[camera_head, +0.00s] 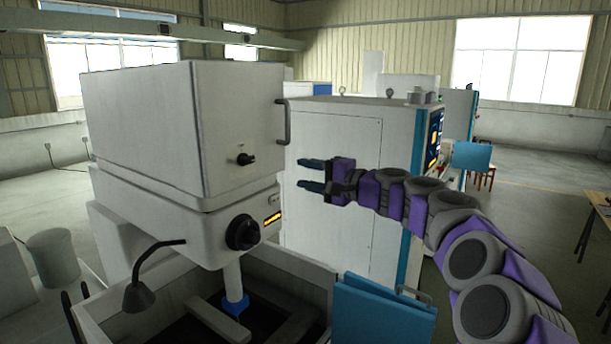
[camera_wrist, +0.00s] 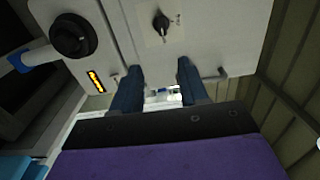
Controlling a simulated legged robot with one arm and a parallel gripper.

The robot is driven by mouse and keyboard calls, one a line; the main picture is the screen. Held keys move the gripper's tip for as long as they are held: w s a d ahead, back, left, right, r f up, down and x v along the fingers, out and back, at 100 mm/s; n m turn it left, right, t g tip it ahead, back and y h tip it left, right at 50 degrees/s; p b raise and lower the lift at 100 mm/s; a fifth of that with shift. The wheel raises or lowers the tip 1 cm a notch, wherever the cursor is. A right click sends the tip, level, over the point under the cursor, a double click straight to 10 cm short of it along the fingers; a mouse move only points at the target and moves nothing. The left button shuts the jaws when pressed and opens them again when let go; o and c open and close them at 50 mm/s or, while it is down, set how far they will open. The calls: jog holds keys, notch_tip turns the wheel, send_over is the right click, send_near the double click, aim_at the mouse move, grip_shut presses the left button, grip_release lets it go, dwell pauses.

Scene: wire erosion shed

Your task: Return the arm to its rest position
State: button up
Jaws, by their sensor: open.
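My gripper (camera_head: 312,174) is raised in front of the machines in the head view, reaching left from my purple and grey arm. Its two dark blue fingers are apart and nothing is between them. In the wrist view the fingers (camera_wrist: 157,88) point toward the white wire erosion machine head (camera_wrist: 205,30). In the head view that machine head (camera_head: 150,120) stands to the left of the fingertips, with a handle and dark knobs on it. I cannot tell the exact gap between them.
A white cabinet (camera_head: 335,140) stands behind my gripper. Below are an open machine tank (camera_head: 285,275) and a blue panel (camera_head: 380,312). A black lamp (camera_head: 139,295) and a grey bucket (camera_head: 53,257) are at left. Open floor (camera_head: 540,165) and a table (camera_head: 598,205) lie to the right.

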jog(key=s+a+f+n+g+h+b, duration=0.25)
jog(key=s+a+f+g+b, duration=0.2)
jog(key=s+f, duration=0.8)
jog(key=s+a+f+n+g+h+b, duration=0.2)
jog(key=s+a+f+n+g+b, duration=0.25)
jog(key=s+f, duration=0.75)
jog(key=s+d+f+g+h+b, duration=0.1)
jog(key=s+d+f+h+b, duration=0.2)
jog(key=s+d+f, duration=0.3)
jog(key=s+d+f+g+h+b, duration=0.1)
jog(key=s+d+f+h+b, duration=0.2)
jog(key=s+d+f, duration=0.3)
jog(key=s+d+f+g+h+b, duration=0.1)
jog(key=s+d+f+h+b, duration=0.2)
jog(key=s+f, duration=0.9)
jog(key=s+d, duration=0.2)
jog(key=s, duration=0.2)
jog(key=shift+d+f+n+g+h, duration=0.3)
jog(key=shift+d+n+g+h, duration=0.05)
jog(key=shift+d+n+g, duration=0.05)
